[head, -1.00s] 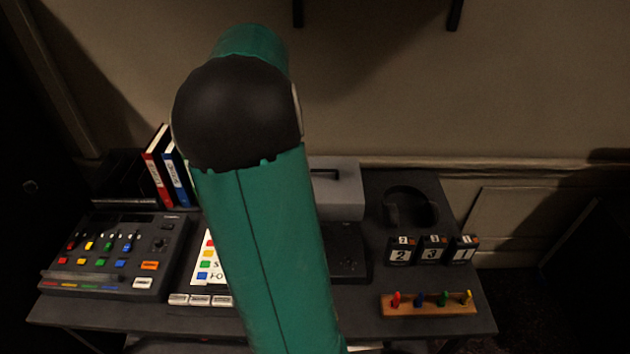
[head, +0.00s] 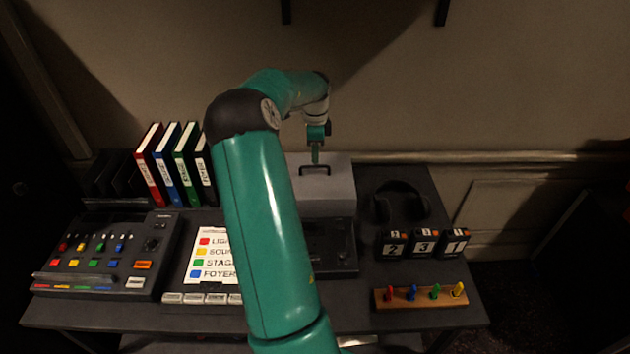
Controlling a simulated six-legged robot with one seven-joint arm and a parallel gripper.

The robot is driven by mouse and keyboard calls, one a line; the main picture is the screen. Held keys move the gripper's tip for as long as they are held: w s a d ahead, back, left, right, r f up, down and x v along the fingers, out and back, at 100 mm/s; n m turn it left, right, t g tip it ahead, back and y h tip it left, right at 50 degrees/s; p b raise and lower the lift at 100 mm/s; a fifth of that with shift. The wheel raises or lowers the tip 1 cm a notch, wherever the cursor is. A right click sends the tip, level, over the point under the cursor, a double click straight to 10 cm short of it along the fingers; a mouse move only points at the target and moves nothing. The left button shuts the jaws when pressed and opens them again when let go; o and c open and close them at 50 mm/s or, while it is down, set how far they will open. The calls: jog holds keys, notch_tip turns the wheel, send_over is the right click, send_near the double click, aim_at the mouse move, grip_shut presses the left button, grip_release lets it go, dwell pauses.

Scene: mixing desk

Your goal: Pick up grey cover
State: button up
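The grey cover (head: 328,190) is a box-shaped lid with a dark handle (head: 315,169) on top. It stands towards the back of the desk, right of the binders, and my arm hides its left part. My gripper (head: 316,158) is at the handle, pointing down from above. Its fingers look narrow and small here, and I cannot tell whether they are open or closed around the handle. The cover appears to rest at the back of a dark device (head: 335,258).
A mixing console (head: 105,260) sits at the left, with several binders (head: 165,170) behind it. A colour-coded sheet (head: 210,255) lies mid-desk. Headphones (head: 400,200), number blocks (head: 424,243) and a wooden peg strip (head: 420,299) are at the right.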

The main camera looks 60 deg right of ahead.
aim_at(315, 167)
notch_tip(315, 167, down, 7)
jog(key=shift+w+r, duration=0.1)
dwell(0.3)
jog(key=shift+c, duration=0.2)
grip_shut()
